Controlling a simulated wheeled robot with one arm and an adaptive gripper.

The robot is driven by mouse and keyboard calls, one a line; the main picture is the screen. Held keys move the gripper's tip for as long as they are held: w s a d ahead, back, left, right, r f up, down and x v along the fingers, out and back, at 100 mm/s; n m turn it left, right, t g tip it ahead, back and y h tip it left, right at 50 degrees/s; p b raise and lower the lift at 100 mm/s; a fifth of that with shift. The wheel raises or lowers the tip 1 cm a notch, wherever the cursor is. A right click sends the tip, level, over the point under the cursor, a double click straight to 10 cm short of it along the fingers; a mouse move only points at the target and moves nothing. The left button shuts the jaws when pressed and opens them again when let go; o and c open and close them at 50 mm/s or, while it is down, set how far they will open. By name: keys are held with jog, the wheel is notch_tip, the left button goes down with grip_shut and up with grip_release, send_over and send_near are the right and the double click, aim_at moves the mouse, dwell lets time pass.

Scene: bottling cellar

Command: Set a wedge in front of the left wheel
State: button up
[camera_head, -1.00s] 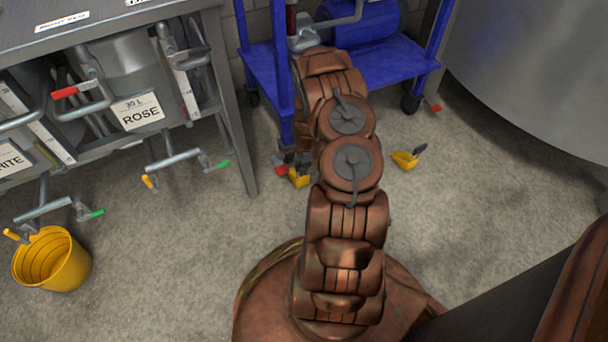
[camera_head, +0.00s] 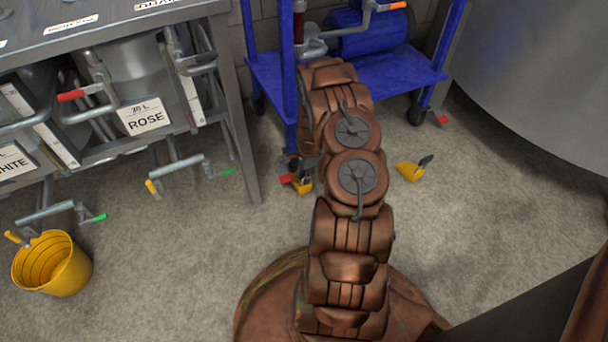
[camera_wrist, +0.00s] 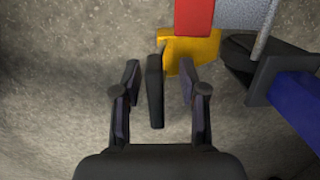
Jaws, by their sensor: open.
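A yellow wedge (camera_wrist: 190,48) with a dark upright handle (camera_wrist: 155,92) lies on the floor by the blue cart's near left wheel (camera_wrist: 245,58). It also shows in the head view (camera_head: 303,187), partly hidden by my arm. A red pedal (camera_wrist: 195,16) covers part of it in the wrist view. My gripper (camera_wrist: 159,84) is open, with the handle between its fingers, nearer the left one, and not clamped. I cannot tell whether the wedge touches the wheel. A second yellow wedge (camera_head: 409,172) with a dark handle lies on open floor to the right.
The blue cart (camera_head: 400,75) stands at the back, its near right wheel (camera_head: 415,114) beside a red pedal (camera_head: 441,119). A steel bench (camera_head: 235,125) with valves stands left, a yellow bucket (camera_head: 52,263) below. A large grey tank (camera_head: 540,70) is at right. Floor between is clear.

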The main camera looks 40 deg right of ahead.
jog(key=shift+r, duration=0.1)
jog(key=r, duration=0.4)
jog(key=d+r, duration=0.1)
jog(key=r, duration=0.6)
jog(key=shift+s+d+r, duration=0.2)
jog(key=shift+s+r, duration=0.1)
jog(key=shift+r, duration=0.1)
jog(key=s+a+r+n+p, duration=0.2)
jog(key=a+r+n+p, duration=0.2)
jog(key=a+r+p, duration=0.75)
jog(key=s+a+r+n+g+p, duration=0.1)
jog(key=s+a+r+n+p, duration=0.2)
jog(key=r, duration=1.6)
jog(key=s+a+r+n+p, duration=0.1)
jog(key=a+r+n+p, duration=0.3)
jog(key=a+r+p, duration=0.85)
jog(key=s+a+r+n+p, duration=0.3)
jog(key=s+r+p, duration=0.2)
jog(key=r, duration=0.5)
jog(key=s+a+r+n+g+p, duration=0.1)
jog(key=s+a+r+n+p, duration=0.2)
jog(key=s+r+p, duration=0.3)
jog(key=s+a+r+n+h+p, duration=0.1)
jog(key=s+r+n+p, duration=0.3)
jog(key=s+r, duration=0.7)
notch_tip(320, 180, up, 4)
jog(key=shift+s+a+r+n+p, duration=0.25)
jog(key=shift+a+n+p, duration=0.15)
jog(key=shift+a+p, duration=0.4)
